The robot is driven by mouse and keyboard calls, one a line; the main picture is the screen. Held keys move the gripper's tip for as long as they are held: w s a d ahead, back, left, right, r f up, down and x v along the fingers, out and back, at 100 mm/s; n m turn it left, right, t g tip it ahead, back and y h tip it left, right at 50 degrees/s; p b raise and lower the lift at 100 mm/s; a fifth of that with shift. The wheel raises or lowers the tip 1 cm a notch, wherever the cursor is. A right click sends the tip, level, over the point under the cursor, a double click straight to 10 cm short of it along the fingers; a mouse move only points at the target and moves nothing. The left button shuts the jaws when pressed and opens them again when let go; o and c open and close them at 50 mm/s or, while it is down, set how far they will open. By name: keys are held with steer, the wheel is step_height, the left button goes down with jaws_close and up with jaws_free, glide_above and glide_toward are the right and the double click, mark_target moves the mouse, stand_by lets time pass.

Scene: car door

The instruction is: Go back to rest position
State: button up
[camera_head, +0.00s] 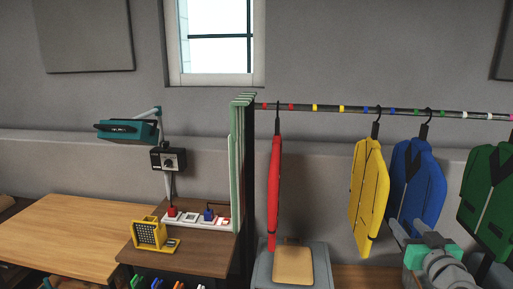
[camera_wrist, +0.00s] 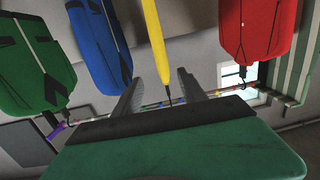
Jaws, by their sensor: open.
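My gripper (camera_head: 406,232) is at the lower right of the head view, in front of the lower part of the blue jacket (camera_head: 418,185). In the wrist view my gripper (camera_wrist: 160,76) is open, its two grey fingers spread apart. The yellow jacket (camera_wrist: 155,38) shows edge-on in the gap between them in the picture, and nothing is visibly held. In the head view the yellow jacket (camera_head: 368,195) hangs just left of my gripper. The wrist view appears upside down.
A red jacket (camera_head: 274,190) and a green jacket (camera_head: 488,200) hang on the same rail (camera_head: 390,110). A grey stool-like piece (camera_head: 262,268) with a tan board (camera_head: 293,265) stands below the red one. A wooden table (camera_head: 70,230), yellow device (camera_head: 150,233) and teal lamp (camera_head: 128,131) are left.

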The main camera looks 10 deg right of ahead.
steer(key=w+a+f+n+g+y, duration=0.1)
steer(key=a+f+g+y, duration=0.1)
steer(key=a+f, duration=0.35)
steer(key=w+a+f+n+g+y, duration=0.1)
steer(key=a+f+g, duration=0.1)
steer(key=a, duration=0.6)
steer(key=w+a+f+n+g+y, duration=0.1)
steer(key=a+f+g+y, duration=0.15)
steer(key=a, duration=0.35)
steer(key=s+a+f+g+h, duration=0.1)
steer(key=s+a+f+g, duration=0.2)
steer(key=s+a, duration=0.2)
steer(key=s+a+f+g, duration=0.3)
steer(key=s+a, duration=0.3)
steer(key=s, duration=0.3)
steer(key=shift+s+a+f+g+h, duration=0.15)
steer(key=shift+a+f+g+h, duration=0.05)
steer(key=shift+f+g+h, duration=0.2)
steer(key=shift+r, duration=0.1)
stand_by(0.6)
